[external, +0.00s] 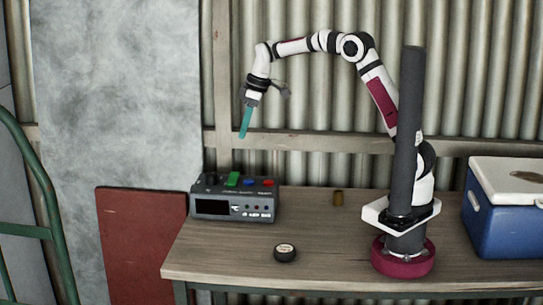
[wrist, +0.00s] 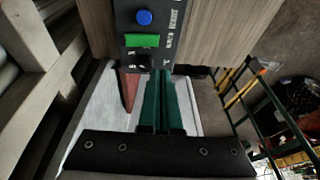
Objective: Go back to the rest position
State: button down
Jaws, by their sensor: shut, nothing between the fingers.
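My gripper (external: 244,124) hangs in the air above the left part of the table, over the dark control box. Its green fingers are shut with nothing between them. In the wrist view the shut fingers (wrist: 163,85) point toward the edge of the box. My arm arches up from its base at the right of the table and bends down at the left.
A control box (external: 232,208) with green, blue and red buttons stands at the table's left end. A blue-and-white cooler (external: 500,222) stands at the right.

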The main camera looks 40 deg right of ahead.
jog(key=s+d+r+m, duration=0.1)
jog(key=s+d+m, duration=0.2)
jog(key=s, duration=0.4)
jog(key=s+d+r+m+g, duration=0.1)
jog(key=s+d+m, duration=0.2)
jog(key=s, duration=0.5)
jog(key=s+d+r+m, duration=0.1)
jog(key=s+d+m, duration=0.25)
jog(key=s, duration=0.35)
jog(key=s+d+f+m+g+h, duration=0.1)
jog(key=s+f+m, duration=0.4)
jog(key=s, duration=0.8)
jog(key=shift+d, duration=0.6)
